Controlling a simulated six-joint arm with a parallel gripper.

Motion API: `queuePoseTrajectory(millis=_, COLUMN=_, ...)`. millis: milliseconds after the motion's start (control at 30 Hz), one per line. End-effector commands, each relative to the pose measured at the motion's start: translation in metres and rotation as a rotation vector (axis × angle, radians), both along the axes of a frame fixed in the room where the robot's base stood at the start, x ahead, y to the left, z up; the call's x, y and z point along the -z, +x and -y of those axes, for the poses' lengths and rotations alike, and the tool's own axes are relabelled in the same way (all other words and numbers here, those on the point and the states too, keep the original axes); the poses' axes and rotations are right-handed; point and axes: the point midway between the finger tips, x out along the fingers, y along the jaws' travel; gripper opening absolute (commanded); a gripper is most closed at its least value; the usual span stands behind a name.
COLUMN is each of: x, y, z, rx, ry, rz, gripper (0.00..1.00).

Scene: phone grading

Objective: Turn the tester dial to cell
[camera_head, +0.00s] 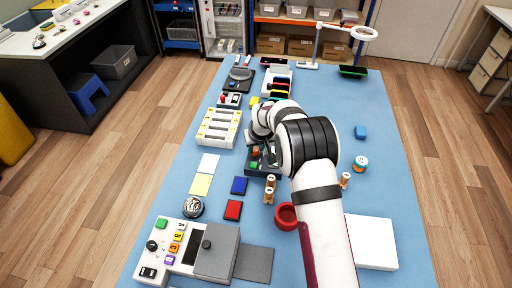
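A dark box (256,171) with small orange and green parts on top sits mid-table. It may be the tester, but I cannot make out a dial on it or any cell marking. My gripper (268,148) is low over this box, at the end of my white arm. The arm's wrist hides most of the gripper and part of the box, so I cannot see the fingers or whether they touch anything. A white device (160,272) at the front left has coloured keys, a black knob (151,245) and a grey block; its labels are too small to read.
Small wooden pegs (269,194), a red ring-shaped dish (286,217) and blue and red pads stand close to my arm. A white slotted tray (219,128) is at the left. A white box (371,242) lies at the right. The blue mat's right side is mostly clear.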

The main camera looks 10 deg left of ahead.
Motion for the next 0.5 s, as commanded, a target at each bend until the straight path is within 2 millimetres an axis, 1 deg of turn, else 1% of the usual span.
queuePoseTrajectory(millis=33, x=-0.0002, y=0.0001, z=-0.0001, rx=0.000, ry=0.000, rz=0.000, gripper=0.43)
queuePoseTrajectory(millis=100, x=0.0000, y=0.0000, z=-0.0001, rx=0.000, ry=0.000, rz=0.000, gripper=0.56)
queuePoseTrajectory(millis=133, x=0.0000, y=0.0000, z=-0.0002, rx=0.000, ry=0.000, rz=0.000, gripper=0.59)
queuePoseTrajectory(millis=400, x=-0.0006, y=-0.0005, z=-0.0003, rx=-0.001, ry=0.000, rz=0.000, gripper=0.59)
queuePoseTrajectory(millis=500, x=-0.0084, y=-0.0030, z=0.0008, rx=-0.001, ry=0.000, rz=0.000, gripper=0.59)
